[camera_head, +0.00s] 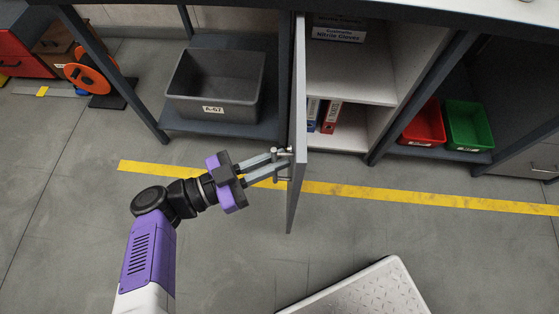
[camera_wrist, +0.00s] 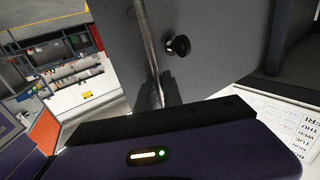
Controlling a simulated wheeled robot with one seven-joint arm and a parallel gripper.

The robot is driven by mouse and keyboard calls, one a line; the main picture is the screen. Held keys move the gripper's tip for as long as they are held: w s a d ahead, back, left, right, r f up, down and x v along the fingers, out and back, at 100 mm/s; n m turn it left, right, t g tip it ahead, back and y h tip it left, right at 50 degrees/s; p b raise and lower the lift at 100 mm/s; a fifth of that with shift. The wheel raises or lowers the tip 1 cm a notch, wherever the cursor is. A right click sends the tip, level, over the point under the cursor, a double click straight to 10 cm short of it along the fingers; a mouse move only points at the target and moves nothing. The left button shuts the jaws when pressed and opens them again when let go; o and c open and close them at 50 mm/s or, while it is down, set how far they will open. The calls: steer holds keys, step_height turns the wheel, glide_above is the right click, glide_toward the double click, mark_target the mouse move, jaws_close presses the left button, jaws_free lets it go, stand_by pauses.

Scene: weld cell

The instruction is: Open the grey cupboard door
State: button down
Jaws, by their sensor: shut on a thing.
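The grey cupboard door (camera_head: 298,130) stands swung out from the cupboard (camera_head: 352,70) in the head view, seen nearly edge-on, with shelves showing to its right. My gripper (camera_head: 284,163) reaches it from the left and is shut on the door handle (camera_head: 289,154) near the door's outer part. In the wrist view the door's grey face (camera_wrist: 225,50) fills the upper middle, with a metal handle bar (camera_wrist: 147,45) running down to my gripper and a round black knob (camera_wrist: 177,46) beside it.
A grey bin (camera_head: 215,85) sits on a low shelf left of the door. Red (camera_head: 423,122) and green (camera_head: 468,125) bins stand at right. A tread-plate platform (camera_head: 365,290) lies at the front.

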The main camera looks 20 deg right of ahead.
stand_by(0.3)
steer(key=c, duration=1.5)
jaws_free()
steer(key=a+b, duration=0.1)
steer(key=a, duration=0.6)
steer(key=shift+a, duration=0.4)
steer(key=shift+s, duration=0.1)
